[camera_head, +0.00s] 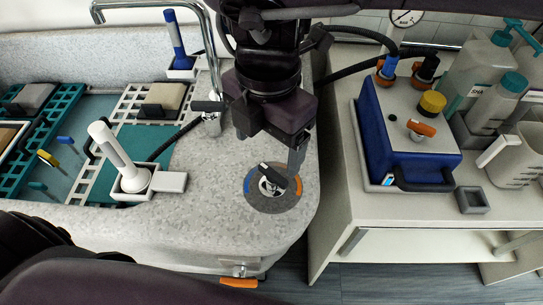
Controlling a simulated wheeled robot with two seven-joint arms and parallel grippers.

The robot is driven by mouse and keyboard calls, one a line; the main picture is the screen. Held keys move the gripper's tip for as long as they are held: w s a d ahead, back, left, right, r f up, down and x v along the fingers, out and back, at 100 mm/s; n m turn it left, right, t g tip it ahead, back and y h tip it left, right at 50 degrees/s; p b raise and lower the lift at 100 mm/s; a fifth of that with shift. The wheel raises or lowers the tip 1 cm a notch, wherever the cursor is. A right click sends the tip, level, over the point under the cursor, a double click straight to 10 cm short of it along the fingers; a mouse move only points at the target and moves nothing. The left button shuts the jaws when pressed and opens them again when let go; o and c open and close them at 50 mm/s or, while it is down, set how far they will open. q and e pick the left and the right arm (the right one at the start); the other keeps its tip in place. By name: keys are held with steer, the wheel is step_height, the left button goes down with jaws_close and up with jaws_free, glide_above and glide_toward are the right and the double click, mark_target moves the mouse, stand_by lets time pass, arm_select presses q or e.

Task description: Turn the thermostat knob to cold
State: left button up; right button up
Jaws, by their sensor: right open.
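The thermostat knob is a black lever (273,175) on a metal hub, set in a round grey dial (268,202) on the speckled grey counter. The dial has a blue mark on its left edge and an orange mark on its right edge. The lever lies slantwise, from upper left to lower right. My right gripper (272,152) comes down from the top, open, with its fingers above and around the far side of the knob. Whether a finger touches the lever cannot be told. My left gripper is not in view; dark arm parts of mine fill the lower left.
A curved metal faucet (212,60) stands left of my right gripper. A white handheld tool (118,158) stands in a holder further left. A blue box (405,130) with a yellow knob and an orange-handled one sits on the right-hand cabinet. The counter in front of the dial is clear.

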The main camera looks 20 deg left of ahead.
mark_target(271, 175)
steer(key=shift+w+d+r, duration=0.1)
steer(key=shift+w+d, duration=0.1)
steer(key=shift+d, duration=0.05)
steer(key=shift+f, duration=0.4)
step_height(271, 175, down, 7)
steer(key=shift+r, duration=0.15)
steer(key=c, duration=1)
